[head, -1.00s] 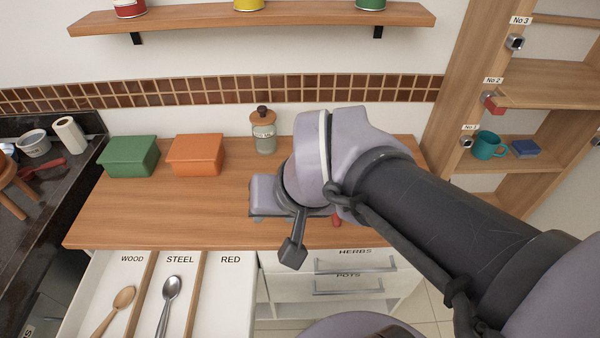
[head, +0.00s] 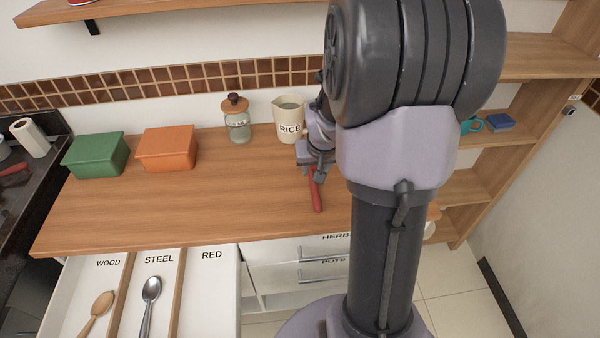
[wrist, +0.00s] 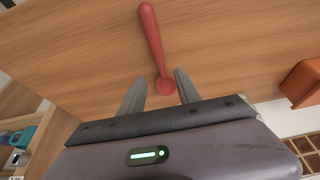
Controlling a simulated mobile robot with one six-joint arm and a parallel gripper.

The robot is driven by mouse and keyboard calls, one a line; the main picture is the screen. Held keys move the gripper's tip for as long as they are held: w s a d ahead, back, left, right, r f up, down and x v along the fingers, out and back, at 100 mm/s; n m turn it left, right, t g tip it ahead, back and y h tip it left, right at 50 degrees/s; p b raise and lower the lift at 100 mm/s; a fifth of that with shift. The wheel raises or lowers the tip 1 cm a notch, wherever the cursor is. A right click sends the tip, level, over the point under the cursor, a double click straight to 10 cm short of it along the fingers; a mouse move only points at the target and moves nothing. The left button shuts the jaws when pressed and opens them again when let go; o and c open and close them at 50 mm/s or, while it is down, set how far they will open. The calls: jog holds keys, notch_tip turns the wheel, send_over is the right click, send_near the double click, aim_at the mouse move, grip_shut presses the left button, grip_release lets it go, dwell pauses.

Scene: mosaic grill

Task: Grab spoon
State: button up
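A red spoon (head: 317,194) lies on the wooden counter, its handle pointing to the counter's front edge. It also shows in the wrist view (wrist: 153,42), where its round end appears between my two fingers. My gripper (wrist: 160,75) is open, with a gap on each side of the spoon. I cannot tell its height above the counter. A wooden spoon (head: 99,308) lies in the drawer's WOOD compartment and a steel spoon (head: 150,296) in STEEL. The visible part of the RED compartment (head: 212,290) is empty.
A RICE pitcher (head: 289,122) stands close behind my gripper, with a glass jar (head: 237,122) to its left. Orange (head: 167,149) and green (head: 95,156) boxes stand further left. The counter's middle (head: 200,205) is clear. Shelves (head: 480,160) stand at the right.

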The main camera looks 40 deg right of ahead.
aim_at(315, 192)
jog(key=b+x, duration=0.3)
jog(key=x, duration=0.4)
jog(key=shift+f, duration=0.25)
jog(key=shift+s+a+r, duration=0.1)
jog(key=shift+r, duration=0.1)
grip_shut()
